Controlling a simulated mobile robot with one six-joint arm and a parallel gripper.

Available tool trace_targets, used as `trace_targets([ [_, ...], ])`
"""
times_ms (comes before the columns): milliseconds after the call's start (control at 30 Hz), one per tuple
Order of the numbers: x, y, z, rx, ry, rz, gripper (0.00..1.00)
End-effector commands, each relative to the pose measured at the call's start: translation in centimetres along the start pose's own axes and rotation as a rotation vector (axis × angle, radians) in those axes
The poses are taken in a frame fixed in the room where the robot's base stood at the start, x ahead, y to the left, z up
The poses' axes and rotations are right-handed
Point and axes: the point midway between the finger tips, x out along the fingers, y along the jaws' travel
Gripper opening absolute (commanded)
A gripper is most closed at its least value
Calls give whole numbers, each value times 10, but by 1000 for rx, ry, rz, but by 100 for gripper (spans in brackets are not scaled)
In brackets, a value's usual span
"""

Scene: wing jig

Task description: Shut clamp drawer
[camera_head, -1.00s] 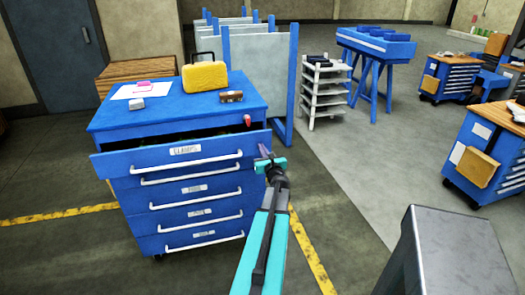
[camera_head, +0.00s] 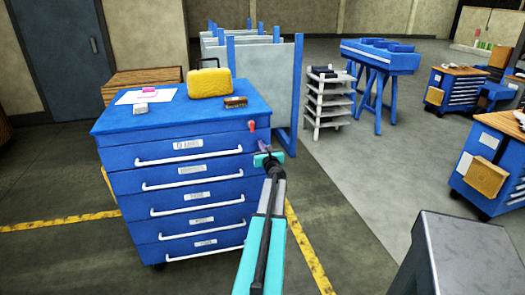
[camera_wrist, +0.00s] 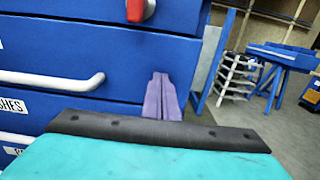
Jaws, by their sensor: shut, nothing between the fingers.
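The clamp drawer (camera_head: 182,147) is the top drawer of the blue cabinet (camera_head: 180,115). Its front now sits level with the drawer fronts below, and no gap shows above it. My gripper (camera_head: 264,148) is at the right end of that drawer front. In the wrist view the purple fingers (camera_wrist: 162,98) are together, with nothing between them, up against or very close to the blue front. I cannot tell whether they touch it. A white bar handle (camera_wrist: 60,82) shows left of the fingers. A red part (camera_wrist: 137,10) shows above them.
A yellow case (camera_head: 210,82), a brown block (camera_head: 235,101) and papers (camera_head: 146,96) lie on the cabinet top. Blue-framed panels (camera_head: 270,80) stand behind it. A white shelf rack (camera_head: 330,100) is at the back. Open floor (camera_head: 365,190) lies to the right.

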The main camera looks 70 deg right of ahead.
Motion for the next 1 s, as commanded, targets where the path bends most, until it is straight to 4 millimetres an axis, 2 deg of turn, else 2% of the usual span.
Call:
trace_targets([
  [67, 4, 0, 4, -1, -4, 0, 0],
  [567, 4, 2, 8, -1, -9, 2, 0],
  [767, -7, 5, 7, 0, -9, 4, 0],
  [1000, -29, 8, 4, -1, -6, 4, 0],
])
